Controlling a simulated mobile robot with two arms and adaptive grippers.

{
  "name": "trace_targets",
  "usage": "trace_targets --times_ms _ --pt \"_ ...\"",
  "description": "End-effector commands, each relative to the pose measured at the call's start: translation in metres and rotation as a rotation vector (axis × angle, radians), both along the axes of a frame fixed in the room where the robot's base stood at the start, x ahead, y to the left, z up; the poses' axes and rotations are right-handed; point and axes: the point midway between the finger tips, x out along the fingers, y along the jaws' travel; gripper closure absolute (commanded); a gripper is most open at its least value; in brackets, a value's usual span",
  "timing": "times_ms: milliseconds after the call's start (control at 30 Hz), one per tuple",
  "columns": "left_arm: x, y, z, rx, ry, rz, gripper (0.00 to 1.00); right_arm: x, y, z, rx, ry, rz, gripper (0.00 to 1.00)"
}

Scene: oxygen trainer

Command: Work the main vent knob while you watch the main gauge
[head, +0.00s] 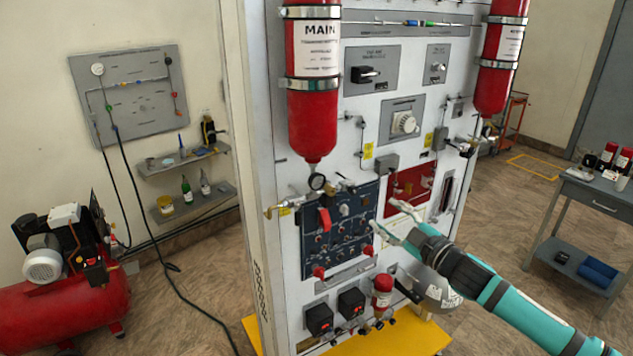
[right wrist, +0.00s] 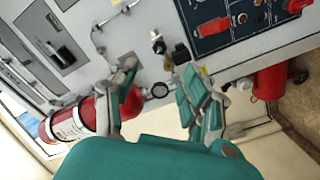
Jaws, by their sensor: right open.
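The red MAIN cylinder (head: 313,110) hangs upright at the upper left of the white panel. The small round main gauge (head: 316,182) sits under its bottom end; its needle is too small to read. In the right wrist view the gauge (right wrist: 160,90) appears between my fingers, with the cylinder (right wrist: 75,121) to its left. Small valve fittings show near the gauge; I cannot tell which is the main vent knob. My right gripper (head: 386,219) is open and empty in front of the panel, right of the gauge in the head view. Its fingers also show in the right wrist view (right wrist: 162,92). My left gripper is out of view.
A dark blue control panel (head: 340,236) with red knobs lies below the gauge. A second red cylinder (head: 497,70) hangs at the right. A red compressor (head: 75,300) stands on the left floor. A grey cart (head: 600,195) stands at the right, with open floor before it.

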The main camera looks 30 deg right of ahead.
Motion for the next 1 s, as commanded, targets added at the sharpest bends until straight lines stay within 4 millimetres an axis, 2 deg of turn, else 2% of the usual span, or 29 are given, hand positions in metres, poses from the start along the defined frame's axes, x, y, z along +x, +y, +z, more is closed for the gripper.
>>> trace_targets --times_ms 567,667,900,1000 --pt "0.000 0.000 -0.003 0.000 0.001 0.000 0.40 -0.001 -0.001 -0.001 0.030 0.001 -0.004 0.52" --pt "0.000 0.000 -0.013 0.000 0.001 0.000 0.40 -0.006 -0.004 -0.003 0.165 0.004 -0.020 0.52" --pt "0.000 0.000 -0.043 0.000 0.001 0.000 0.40 -0.032 -0.010 -0.004 0.726 0.041 -0.037 0.52" --pt "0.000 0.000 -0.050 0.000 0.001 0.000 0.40 -0.042 -0.008 -0.002 0.900 0.060 -0.022 0.52"
